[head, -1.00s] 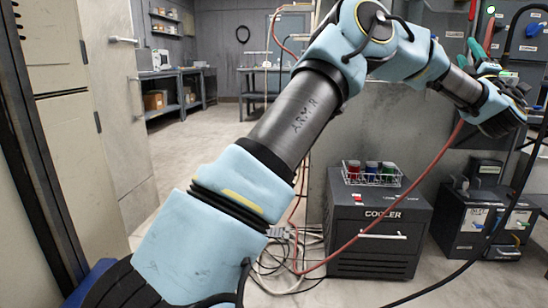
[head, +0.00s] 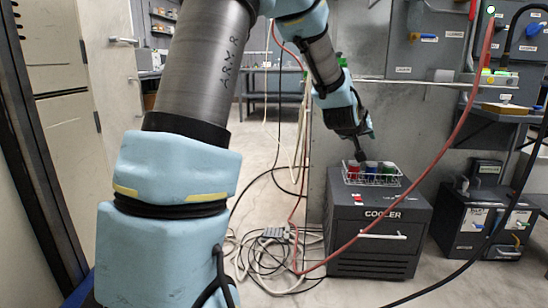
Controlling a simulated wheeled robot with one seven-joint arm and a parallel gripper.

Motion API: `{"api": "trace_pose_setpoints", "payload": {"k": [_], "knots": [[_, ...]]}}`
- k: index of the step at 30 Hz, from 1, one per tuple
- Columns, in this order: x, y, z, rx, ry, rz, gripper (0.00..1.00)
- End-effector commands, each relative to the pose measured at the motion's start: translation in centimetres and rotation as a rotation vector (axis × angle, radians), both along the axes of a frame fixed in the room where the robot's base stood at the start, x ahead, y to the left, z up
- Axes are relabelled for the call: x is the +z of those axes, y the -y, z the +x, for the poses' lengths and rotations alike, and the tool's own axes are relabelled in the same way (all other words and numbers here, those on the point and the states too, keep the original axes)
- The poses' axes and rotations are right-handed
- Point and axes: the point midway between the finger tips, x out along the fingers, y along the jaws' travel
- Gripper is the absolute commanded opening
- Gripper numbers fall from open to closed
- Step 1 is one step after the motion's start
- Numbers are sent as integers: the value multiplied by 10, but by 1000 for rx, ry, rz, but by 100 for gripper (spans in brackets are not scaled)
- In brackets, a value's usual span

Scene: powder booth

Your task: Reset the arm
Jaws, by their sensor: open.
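My arm rises from the lower left, goes out of the top of the head view and comes down again near the middle. My gripper (head: 360,156) is at its lower end, pointing down, small and dark. It is open. It is just above or behind the left part of a wire basket (head: 374,182); I cannot tell whether they touch. The basket holds a red vial (head: 353,168), a blue vial (head: 371,168) and a green vial (head: 389,168). It stands on top of the dark cooler (head: 378,238).
A red hose (head: 440,170) loops across in front of the cooler, and a black cable hangs at the right. Loose cables (head: 270,245) lie on the floor left of the cooler. A dark cabinet (head: 490,215) stands to its right. A shelf (head: 505,108) is above it.

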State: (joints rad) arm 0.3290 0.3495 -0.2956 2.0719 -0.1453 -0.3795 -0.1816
Motion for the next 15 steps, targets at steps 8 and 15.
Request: {"api": "trace_pose_setpoints", "payload": {"k": [8,15], "knots": [[-71,-150,-59,61,-284,303,47],[-109,-252,-142,101,-554,466,47]]}}
